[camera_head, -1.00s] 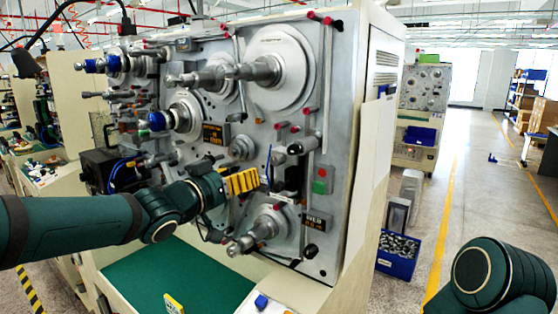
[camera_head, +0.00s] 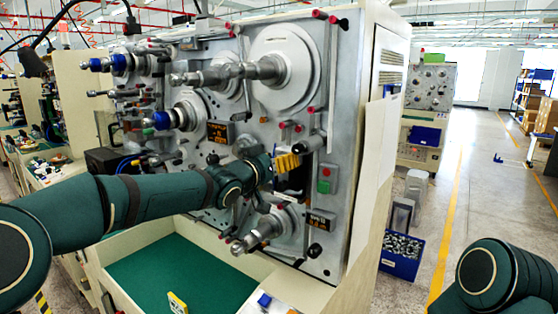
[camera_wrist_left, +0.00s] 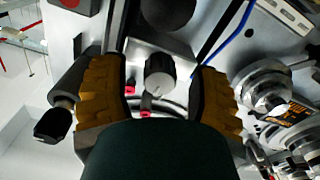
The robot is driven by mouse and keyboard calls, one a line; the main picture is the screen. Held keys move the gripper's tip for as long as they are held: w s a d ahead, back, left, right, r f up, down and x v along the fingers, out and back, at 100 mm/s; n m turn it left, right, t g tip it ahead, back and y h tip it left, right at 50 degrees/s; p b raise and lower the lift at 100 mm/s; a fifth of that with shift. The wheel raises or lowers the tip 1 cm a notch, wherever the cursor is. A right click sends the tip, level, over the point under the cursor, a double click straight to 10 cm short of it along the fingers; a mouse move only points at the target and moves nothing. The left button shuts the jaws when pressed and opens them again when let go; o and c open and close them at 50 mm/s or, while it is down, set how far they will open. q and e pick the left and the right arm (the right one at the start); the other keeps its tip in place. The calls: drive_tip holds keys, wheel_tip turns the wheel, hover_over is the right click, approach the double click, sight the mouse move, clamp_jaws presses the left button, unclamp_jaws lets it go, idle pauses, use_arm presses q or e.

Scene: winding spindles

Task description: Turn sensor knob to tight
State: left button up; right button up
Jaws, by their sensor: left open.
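In the left wrist view a grey knob (camera_wrist_left: 159,72) with a pale front stands out from the machine panel, between the two yellow fingers of my left gripper (camera_wrist_left: 160,88). There is a gap on each side of it, so the fingers do not touch it. In the head view my left gripper (camera_head: 291,158) is open close to the right part of the panel (camera_head: 262,130). There the gripper and arm hide the knob. I cannot read its setting. My right gripper is not in view.
A dark-ended lever (camera_wrist_left: 58,118) stands close outside one finger. A blue cable (camera_wrist_left: 228,42) runs past the other. A red and green button box (camera_head: 324,178) is right of the gripper. A spindle (camera_head: 262,230) juts out below. The green tray floor (camera_head: 180,272) is mostly clear.

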use_arm(q)
clamp_jaws()
